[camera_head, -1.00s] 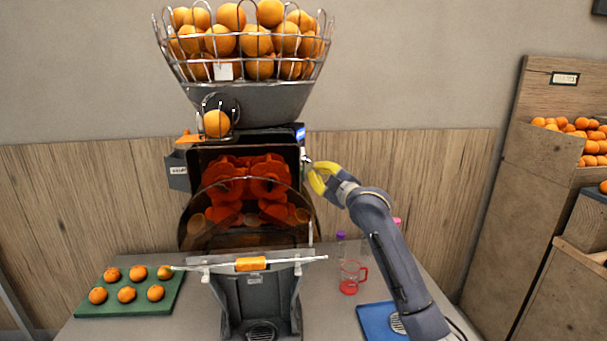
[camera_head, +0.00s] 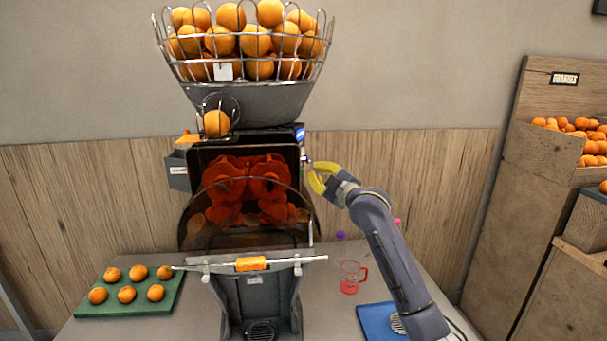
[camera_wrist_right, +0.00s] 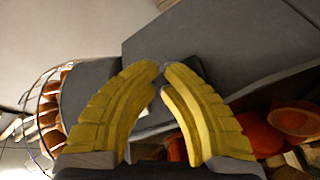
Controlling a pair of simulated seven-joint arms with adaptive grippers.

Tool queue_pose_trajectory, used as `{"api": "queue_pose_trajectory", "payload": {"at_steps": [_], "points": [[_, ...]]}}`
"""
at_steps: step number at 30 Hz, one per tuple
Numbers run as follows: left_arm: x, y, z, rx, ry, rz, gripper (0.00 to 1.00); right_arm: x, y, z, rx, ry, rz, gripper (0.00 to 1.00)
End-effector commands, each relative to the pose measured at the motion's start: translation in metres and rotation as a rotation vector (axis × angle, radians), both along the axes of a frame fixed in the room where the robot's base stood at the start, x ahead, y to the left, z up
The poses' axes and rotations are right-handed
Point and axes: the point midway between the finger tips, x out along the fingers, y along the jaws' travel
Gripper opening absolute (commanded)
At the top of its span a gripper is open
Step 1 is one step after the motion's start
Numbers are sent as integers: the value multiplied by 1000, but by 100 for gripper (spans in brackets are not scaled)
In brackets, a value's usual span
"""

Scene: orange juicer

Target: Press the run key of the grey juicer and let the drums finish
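The grey juicer (camera_head: 262,303) stands upright in the middle of the counter. Its orange-red drums (camera_head: 262,187) show behind a tinted front cover. A small blue-lit panel (camera_head: 300,134) is at the top right of the housing. I cannot make out the run key. My right gripper (camera_head: 311,178) is at the right side of the housing, its yellow fingertips close beside it. In the right wrist view the fingertips (camera_wrist_right: 161,78) come together in front of a dark grey surface, with nothing seen held. Whether they touch the juicer is unclear. My left gripper is not in view.
A wire basket (camera_head: 240,68) full of oranges tops the juicer, with one orange (camera_head: 216,123) in the feed below. A green board (camera_head: 122,307) with several oranges lies left. A clear red-tinted jug (camera_head: 350,278) and blue mat (camera_head: 376,320) are right. Wooden crates (camera_head: 548,150) stand far right.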

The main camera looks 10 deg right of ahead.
Motion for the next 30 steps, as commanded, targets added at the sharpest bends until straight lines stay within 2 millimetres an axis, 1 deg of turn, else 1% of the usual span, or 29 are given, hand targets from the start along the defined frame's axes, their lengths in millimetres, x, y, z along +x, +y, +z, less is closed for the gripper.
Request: {"api": "queue_pose_trajectory", "payload": {"at_steps": [9, 30], "points": [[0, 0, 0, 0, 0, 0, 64, 4, 6, 0, -1, 0, 0, 0], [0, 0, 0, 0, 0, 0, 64, 6, 8, 0, 0, 0, 0, 0]]}}
